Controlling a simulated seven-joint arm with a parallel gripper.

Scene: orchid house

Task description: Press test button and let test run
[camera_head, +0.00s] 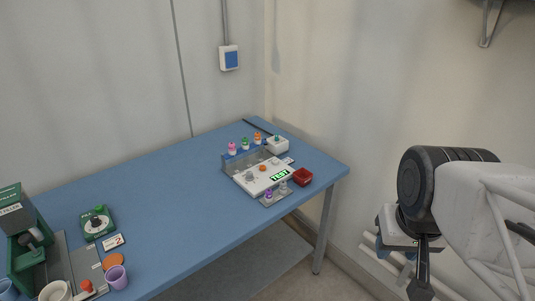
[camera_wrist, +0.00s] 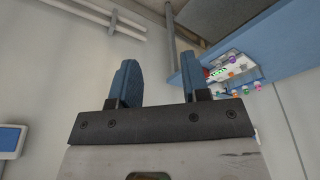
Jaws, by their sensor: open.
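A white test device (camera_head: 256,184) stands near the right end of the blue table, with a green lit display (camera_head: 280,175) that seems to read "TEST". An orange round part (camera_head: 262,168) and a grey round part (camera_head: 249,177) sit on its top; I cannot tell which part is the test button. The device also shows small and tilted at the upper right of the wrist view (camera_wrist: 229,68). My gripper (camera_wrist: 157,75) is open and empty, with two blue fingers. In the head view it hangs right of the table, well apart from the device.
The blue table (camera_head: 170,180) has several coloured vials (camera_head: 245,143) behind the device, a red box (camera_head: 302,177) at its right and small purple items in front. The table's middle is clear.

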